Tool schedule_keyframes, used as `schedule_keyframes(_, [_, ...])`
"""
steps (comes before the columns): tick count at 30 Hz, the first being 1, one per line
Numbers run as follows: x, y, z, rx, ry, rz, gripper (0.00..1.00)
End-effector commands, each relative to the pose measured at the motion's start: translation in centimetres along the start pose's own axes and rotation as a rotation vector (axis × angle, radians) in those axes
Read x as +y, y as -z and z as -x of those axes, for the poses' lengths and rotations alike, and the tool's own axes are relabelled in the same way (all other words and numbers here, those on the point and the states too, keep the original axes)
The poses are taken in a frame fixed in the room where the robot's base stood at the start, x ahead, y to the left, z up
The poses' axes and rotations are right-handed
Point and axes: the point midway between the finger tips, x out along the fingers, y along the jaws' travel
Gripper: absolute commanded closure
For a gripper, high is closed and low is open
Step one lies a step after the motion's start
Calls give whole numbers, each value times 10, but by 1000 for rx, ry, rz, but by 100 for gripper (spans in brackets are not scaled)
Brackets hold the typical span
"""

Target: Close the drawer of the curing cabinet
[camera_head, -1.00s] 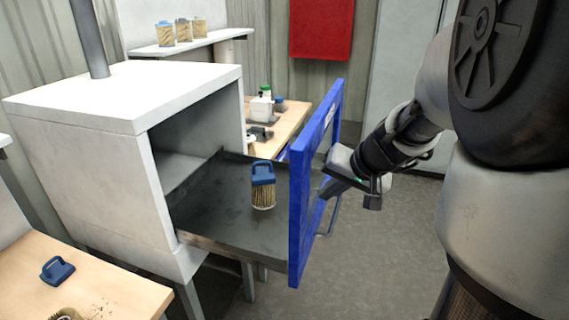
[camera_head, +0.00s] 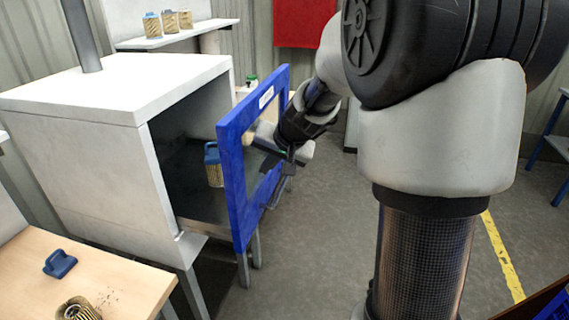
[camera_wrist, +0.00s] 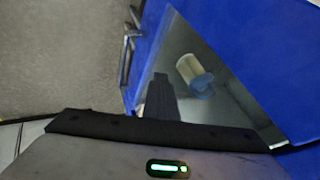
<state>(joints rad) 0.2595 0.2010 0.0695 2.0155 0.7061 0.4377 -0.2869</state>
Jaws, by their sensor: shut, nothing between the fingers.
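The white curing cabinet (camera_head: 90,150) stands at the left in the head view. Its drawer has a blue front frame (camera_head: 233,170) with a window and a grey tray (camera_head: 205,208), and it stands partly out of the cabinet. A filter cartridge with a blue cap (camera_head: 213,166) stands upright on the tray; it also shows through the window in the wrist view (camera_wrist: 193,72). My gripper (camera_head: 268,150) is shut and empty at the outer side of the blue front, close to its window. Whether it touches the frame I cannot tell. The drawer handle (camera_wrist: 126,55) shows in the wrist view.
A wooden table (camera_head: 80,285) at the front left holds a blue cap (camera_head: 60,263) and a cartridge (camera_head: 78,309). A shelf (camera_head: 180,34) behind holds several cartridges. A red panel (camera_head: 303,22) hangs on the wall. The floor right of the drawer is open.

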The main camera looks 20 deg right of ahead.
Motion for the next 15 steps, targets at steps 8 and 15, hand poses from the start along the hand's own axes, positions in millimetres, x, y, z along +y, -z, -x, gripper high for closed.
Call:
schedule_keyframes(8, [-74,0,-33,-7,2,6,100])
schedule_keyframes(15, [-122,0,-60,-4,0,5,100])
